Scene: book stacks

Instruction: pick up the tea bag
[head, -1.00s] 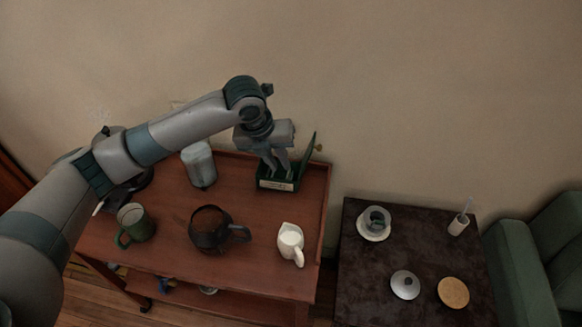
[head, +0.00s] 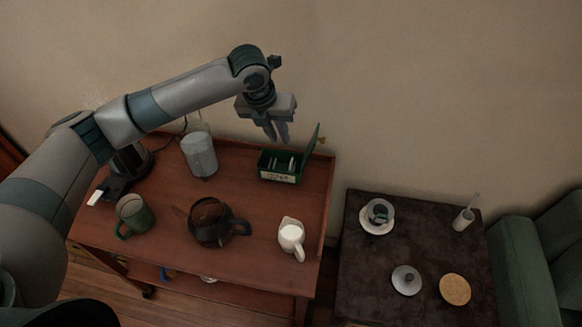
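A green tea box (head: 279,178) with its lid raised stands at the back right of the wooden cart. Several pale tea bags (head: 292,164) stand inside it. My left gripper (head: 277,137) hangs above the box, pointing down and clear of it. Its two fingers are close together. At this size I cannot tell whether a tea bag is between them. My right gripper is not in view.
The wooden cart (head: 165,219) also holds a green mug (head: 133,217), a dark teapot (head: 205,233), a white jug (head: 291,238) and a grey canister (head: 202,155). A dark side table (head: 360,282) at right bears a cup on a saucer (head: 377,229).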

